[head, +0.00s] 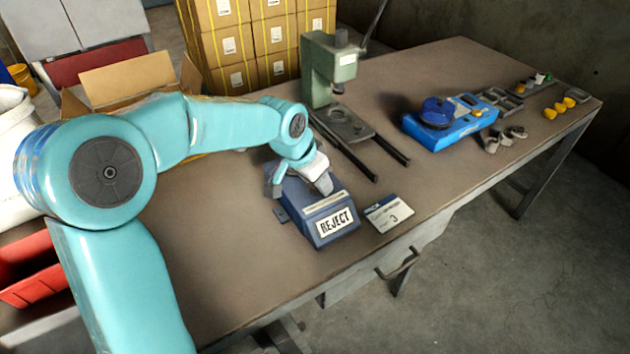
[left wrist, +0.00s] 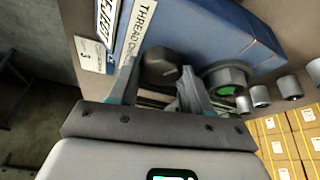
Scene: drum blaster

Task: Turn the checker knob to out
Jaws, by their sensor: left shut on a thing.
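A blue box (head: 318,240) with a REJECT sign stands at the front of the bench. In the left wrist view the blue box (left wrist: 235,32) carries a label partly reading THREAD. A dark round knob (left wrist: 161,66) sits on it beside that label. My left gripper (head: 299,186) reaches down over the box from the left. In the left wrist view its fingers (left wrist: 157,80) lie on both sides of the knob and are shut on it. The knob is hidden by the gripper in the head view, and its setting cannot be read. My right gripper is not in view.
A card marked 3 (head: 389,213) lies right of the box. A green press (head: 331,70) with rails stands behind. A blue device with a round disc (head: 437,112) is farther right. In the left wrist view, a green-centred fitting (left wrist: 227,80) and several metal cylinders (left wrist: 290,87) are near the knob.

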